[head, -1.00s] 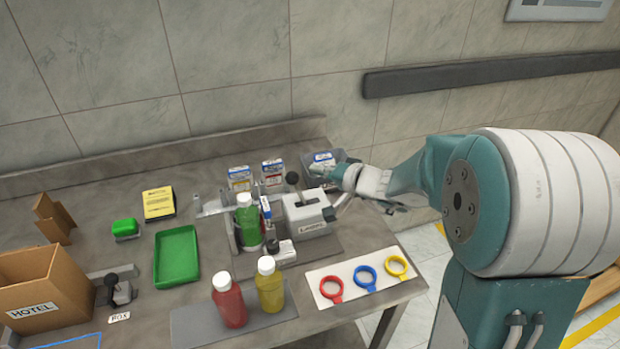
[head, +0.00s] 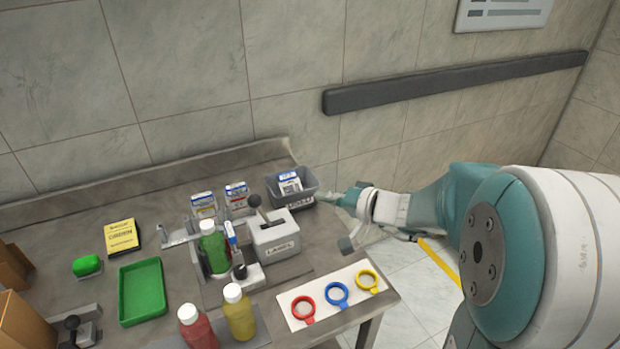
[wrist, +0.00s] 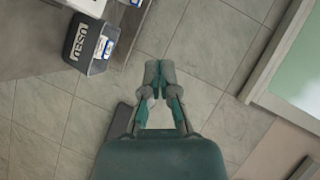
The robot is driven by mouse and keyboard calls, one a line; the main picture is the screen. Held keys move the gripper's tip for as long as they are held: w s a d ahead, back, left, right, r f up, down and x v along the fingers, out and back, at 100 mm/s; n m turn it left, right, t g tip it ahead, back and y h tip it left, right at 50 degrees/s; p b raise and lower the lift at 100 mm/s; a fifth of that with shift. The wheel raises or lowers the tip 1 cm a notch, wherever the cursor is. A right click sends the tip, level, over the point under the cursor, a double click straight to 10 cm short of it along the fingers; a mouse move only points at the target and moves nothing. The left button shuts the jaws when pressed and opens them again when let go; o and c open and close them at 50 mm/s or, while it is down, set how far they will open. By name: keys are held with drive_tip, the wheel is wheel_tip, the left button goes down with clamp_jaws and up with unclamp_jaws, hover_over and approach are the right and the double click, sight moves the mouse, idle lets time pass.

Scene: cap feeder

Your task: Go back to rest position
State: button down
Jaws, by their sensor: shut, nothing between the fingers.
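My gripper (wrist: 158,72) is shut and empty in the wrist view, with its fingertips together over the tiled floor. In the head view my gripper (head: 346,243) hangs off the right end of the table, to the right of the label machine (head: 275,235) and the grey bin.
The grey bin (head: 308,190) holding a small box stands at the table's back right corner; it also shows in the wrist view (wrist: 82,42). A green bottle (head: 213,250), a green tray (head: 142,290) and three coloured rings on a white board (head: 322,310) are on the table. A dark rail (head: 450,82) runs along the wall.

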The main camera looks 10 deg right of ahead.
drive_tip(key=shift+a, duration=0.1)
drive_tip(key=s+a+n+g+h, duration=0.2)
drive_tip(key=s+a+n+g, duration=0.35)
drive_tip(key=s, duration=0.75)
drive_tip(key=s+d+r+h, duration=0.1)
drive_tip(key=s+d+h, duration=0.3)
drive_tip(key=s+h, duration=0.4)
drive_tip(key=shift+s+r+m, duration=0.35)
drive_tip(key=shift+s+r, duration=0.05)
drive_tip(key=shift+s, duration=0.45)
idle(0.6)
